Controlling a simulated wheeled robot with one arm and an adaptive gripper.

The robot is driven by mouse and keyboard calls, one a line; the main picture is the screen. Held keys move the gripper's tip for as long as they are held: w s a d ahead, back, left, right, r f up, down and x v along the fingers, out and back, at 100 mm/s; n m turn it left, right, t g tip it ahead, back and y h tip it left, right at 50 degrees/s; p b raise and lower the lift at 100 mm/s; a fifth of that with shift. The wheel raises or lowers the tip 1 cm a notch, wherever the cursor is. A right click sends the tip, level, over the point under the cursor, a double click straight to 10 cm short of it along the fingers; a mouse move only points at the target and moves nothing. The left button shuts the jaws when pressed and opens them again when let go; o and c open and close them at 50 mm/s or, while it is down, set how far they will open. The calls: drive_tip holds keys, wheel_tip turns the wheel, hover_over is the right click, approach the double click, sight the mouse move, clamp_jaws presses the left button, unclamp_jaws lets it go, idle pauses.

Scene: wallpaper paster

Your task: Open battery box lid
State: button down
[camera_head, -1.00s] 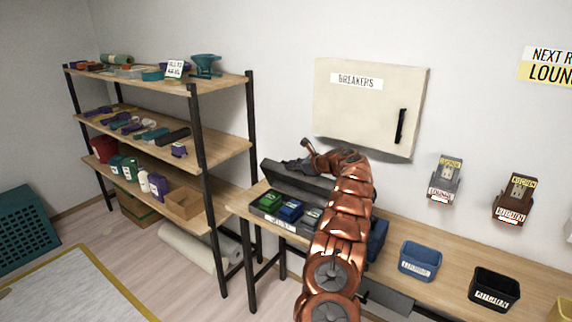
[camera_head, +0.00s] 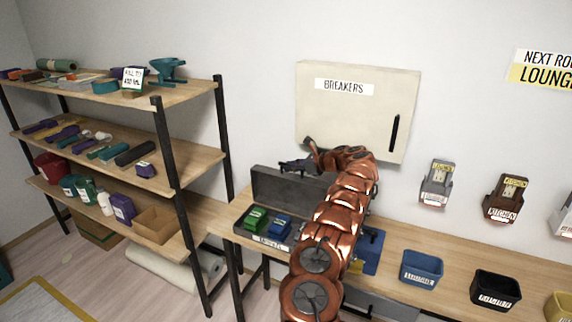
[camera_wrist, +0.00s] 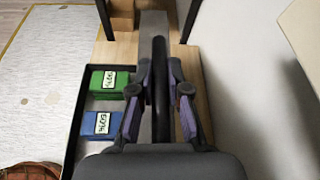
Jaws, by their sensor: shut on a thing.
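The battery box (camera_head: 246,234) is a dark open tray on the workbench with a label on its front. It holds a green battery (camera_head: 255,217) and a blue battery (camera_head: 279,226); my arm hides its right part. Its dark grey lid (camera_head: 275,187) stands up along the back of the box. My gripper (camera_head: 297,166) is at the lid's top edge. In the wrist view, my gripper (camera_wrist: 160,105) has a finger on each side of the lid (camera_wrist: 160,65), shut on its edge. The green battery (camera_wrist: 112,80) and blue battery (camera_wrist: 102,124) lie left of it.
A breaker cabinet (camera_head: 358,110) hangs on the wall just behind my gripper. Blue bin (camera_head: 421,270) and black bin (camera_head: 495,291) stand right on the bench (camera_head: 450,275). A loaded shelf (camera_head: 190,170) stands left.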

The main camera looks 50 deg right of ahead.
drive_tip(key=shift+w, duration=0.1)
idle(0.3)
drive_tip(key=c, duration=1.1)
unclamp_jaws()
drive_tip(key=shift+c, duration=0.2)
drive_tip(key=v, duration=1.2)
drive_tip(key=shift+d, duration=0.15)
